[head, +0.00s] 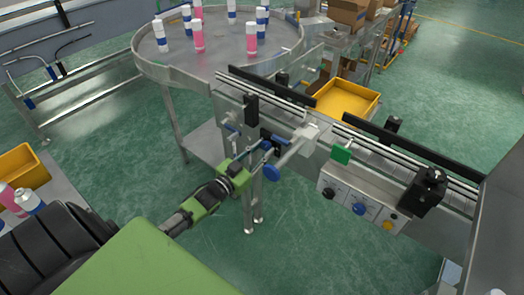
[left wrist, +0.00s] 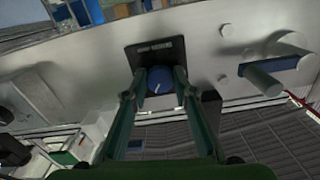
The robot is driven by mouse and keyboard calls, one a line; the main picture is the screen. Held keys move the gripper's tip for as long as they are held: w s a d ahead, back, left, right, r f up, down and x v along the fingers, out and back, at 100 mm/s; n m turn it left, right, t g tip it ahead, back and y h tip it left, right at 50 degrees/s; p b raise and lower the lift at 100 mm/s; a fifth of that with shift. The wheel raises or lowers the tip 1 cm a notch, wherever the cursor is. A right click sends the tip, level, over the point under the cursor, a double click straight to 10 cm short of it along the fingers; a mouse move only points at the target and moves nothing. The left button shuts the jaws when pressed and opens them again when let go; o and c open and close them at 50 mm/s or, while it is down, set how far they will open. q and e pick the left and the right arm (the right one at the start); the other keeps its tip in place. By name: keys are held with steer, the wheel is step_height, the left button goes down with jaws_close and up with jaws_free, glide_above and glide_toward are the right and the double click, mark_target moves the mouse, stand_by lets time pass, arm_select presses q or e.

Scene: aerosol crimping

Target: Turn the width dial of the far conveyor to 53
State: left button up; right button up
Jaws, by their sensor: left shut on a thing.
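The conveyor (head: 318,150) runs from the round table toward the lower right in the head view. In the left wrist view a blue dial (left wrist: 160,80) with a white pointer mark sits in front of a black plate (left wrist: 156,52) with small lettering on the conveyor's side. My left gripper (head: 264,149) reaches the conveyor's near side from the lower left. Its green fingers stand on both sides of the dial, shut on it, also in the left wrist view (left wrist: 154,92). The fingers partly cover the dial, and its setting is not readable. My right gripper is not in view.
A control box (head: 355,205) hangs farther right. The round table (head: 215,68) holds several pink and white cans. A yellow bin (head: 345,101) stands behind the conveyor.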

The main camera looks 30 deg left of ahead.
arm_select(q)
steer(key=m, duration=0.3)
steer(key=shift+m, duration=0.4)
steer(key=m, duration=0.2)
steer(key=shift+a+m+b, duration=0.1)
steer(key=shift+m+b, duration=0.2)
steer(key=m+b, duration=0.1)
steer(key=m, duration=0.5)
steer(key=shift+r+m, duration=0.1)
steer(key=shift+m, duration=0.2)
steer(key=shift+b, duration=0.3)
steer(key=o, duration=1.1)
